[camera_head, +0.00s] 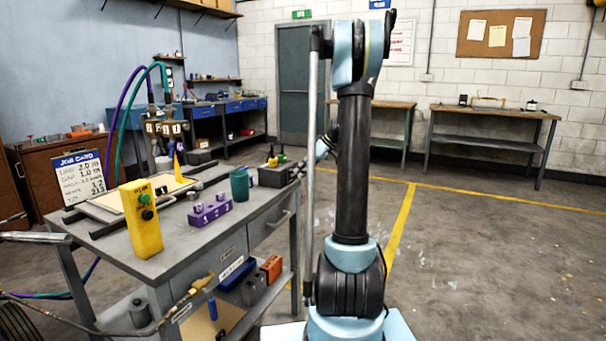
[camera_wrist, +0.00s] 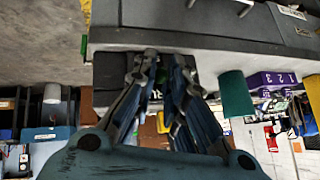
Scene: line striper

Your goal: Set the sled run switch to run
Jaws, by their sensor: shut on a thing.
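A dark grey box (camera_head: 274,176) stands at the right end of the workbench top in the head view, with small black, green and yellow parts on it. My gripper (camera_head: 297,173) is at its right side, low and close to it. In the wrist view my gripper's two fingers (camera_wrist: 163,64) are closed in around a small part at the box, which I take to be the sled run switch. The fingers hide most of it, so its position cannot be read. A yellow control box (camera_head: 142,218) with green and black round controls stands at the bench's near left.
A green cup (camera_head: 239,184) and a purple numbered block (camera_head: 210,210) stand left of the dark box; both show in the wrist view. A job card (camera_head: 80,177) stands at the back left. Floor right of my arm is clear.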

